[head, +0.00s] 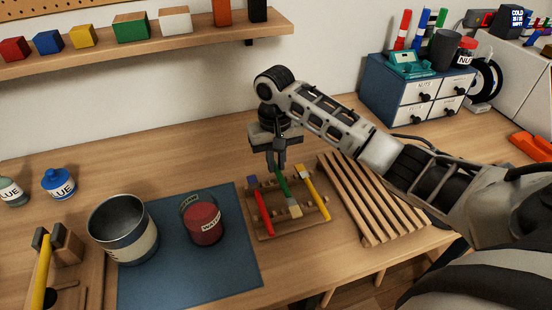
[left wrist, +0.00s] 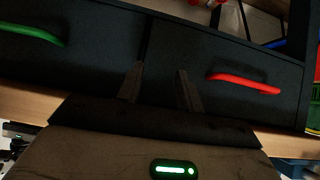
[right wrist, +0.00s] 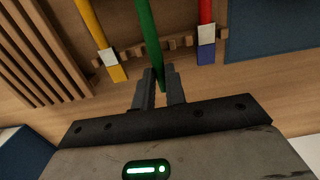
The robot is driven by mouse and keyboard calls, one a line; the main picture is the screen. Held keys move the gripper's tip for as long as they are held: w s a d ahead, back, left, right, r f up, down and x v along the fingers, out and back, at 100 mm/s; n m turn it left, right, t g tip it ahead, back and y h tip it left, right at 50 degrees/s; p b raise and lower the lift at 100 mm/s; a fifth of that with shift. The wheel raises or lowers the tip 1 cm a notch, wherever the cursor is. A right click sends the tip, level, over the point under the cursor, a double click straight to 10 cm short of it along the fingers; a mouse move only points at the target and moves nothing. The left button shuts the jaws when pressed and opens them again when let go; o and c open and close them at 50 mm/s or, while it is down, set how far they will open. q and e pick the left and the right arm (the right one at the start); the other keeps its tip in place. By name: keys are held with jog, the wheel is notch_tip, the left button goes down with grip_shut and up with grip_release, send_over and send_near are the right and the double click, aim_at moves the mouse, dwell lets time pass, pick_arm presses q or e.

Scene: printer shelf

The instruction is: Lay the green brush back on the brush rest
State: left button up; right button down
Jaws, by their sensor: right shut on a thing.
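The green brush (head: 283,186) is in my right gripper (head: 277,164), which is shut on its handle end. The brush is over the wooden brush rest (head: 266,236), between the red brush (head: 263,212) and the yellow brush (head: 311,186); its pale bristle end points toward the front. In the right wrist view the green handle (right wrist: 148,35) runs between the fingertips (right wrist: 159,88), slanting across the rest's pegged bar (right wrist: 181,43). I cannot tell whether it touches the rest. My left gripper (left wrist: 160,85) is open and empty before dark drawers, outside the head view.
A slatted wooden rack (head: 368,208) stands close right of the rest. A drawer unit (head: 385,92) stands at the back right. Bare table lies behind the rest.

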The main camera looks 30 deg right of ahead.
jog(key=shift+s+a+f, duration=0.1)
jog(key=shift+f, duration=0.65)
dwell(0.8)
jog(key=c, duration=1.4)
grip_release()
jog(key=shift+o, duration=0.2)
jog(key=shift+r, duration=0.15)
jog(key=shift+r, duration=3.45)
